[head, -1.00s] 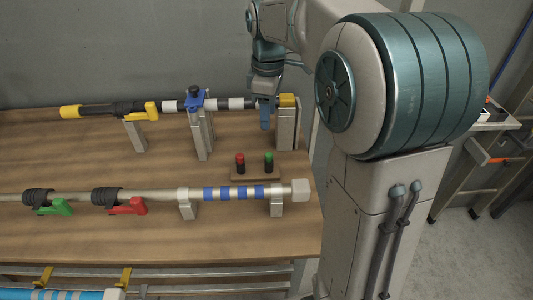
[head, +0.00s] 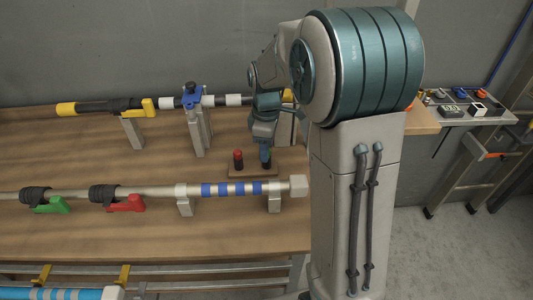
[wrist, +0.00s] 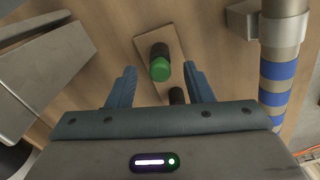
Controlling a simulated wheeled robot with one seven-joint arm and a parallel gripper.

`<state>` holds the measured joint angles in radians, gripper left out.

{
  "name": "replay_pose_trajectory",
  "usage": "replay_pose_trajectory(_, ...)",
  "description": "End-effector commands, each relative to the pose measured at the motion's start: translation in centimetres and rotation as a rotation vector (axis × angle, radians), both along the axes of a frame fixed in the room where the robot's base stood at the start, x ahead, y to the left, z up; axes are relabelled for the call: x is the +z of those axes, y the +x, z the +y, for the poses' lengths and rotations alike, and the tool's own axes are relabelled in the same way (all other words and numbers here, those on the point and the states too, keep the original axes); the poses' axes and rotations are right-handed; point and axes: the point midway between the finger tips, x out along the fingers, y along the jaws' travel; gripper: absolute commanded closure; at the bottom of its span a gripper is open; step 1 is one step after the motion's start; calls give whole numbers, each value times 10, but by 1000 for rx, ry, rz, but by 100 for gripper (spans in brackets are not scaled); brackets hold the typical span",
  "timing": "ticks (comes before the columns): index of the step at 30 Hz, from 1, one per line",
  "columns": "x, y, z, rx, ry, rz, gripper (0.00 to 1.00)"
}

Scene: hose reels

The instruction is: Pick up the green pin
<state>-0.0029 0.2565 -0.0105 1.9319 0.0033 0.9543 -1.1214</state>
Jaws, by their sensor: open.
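The green pin (wrist: 160,68), a green-topped cylinder with a black lower part, stands on a small wooden block (head: 252,174). In the wrist view it sits between the tips of my gripper (wrist: 159,70), with a visible gap on either side. The fingers are open and hold nothing. In the head view my gripper (head: 266,158) is at the right end of the block and hides the green pin. The red pin (head: 238,158) stands on the left of the same block.
A pole with blue bands (head: 232,189) runs along the front on metal supports. A black pole (head: 98,108) lies behind, with a blue-knobbed clamp (head: 192,95) on a post. Bare wooden tabletop (head: 90,165) lies between the poles.

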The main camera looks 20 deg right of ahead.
Motion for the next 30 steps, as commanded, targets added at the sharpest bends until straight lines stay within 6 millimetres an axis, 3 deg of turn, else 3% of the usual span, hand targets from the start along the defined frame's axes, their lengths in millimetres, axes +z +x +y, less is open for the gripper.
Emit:
replay_pose_trajectory(8, -3, 0, 0, 0, 0, -1, 56)
replay_pose_trajectory(12, -3, 0, 0, 0, 0, -1, 95)
replay_pose_trajectory(13, -3, 0, 0, 0, 0, -1, 100)
replay_pose_trajectory(23, 1, 0, 0, 0, 0, -2, 100)
replay_pose_trajectory(30, 42, 1, 0, 0, 0, -7, 100)
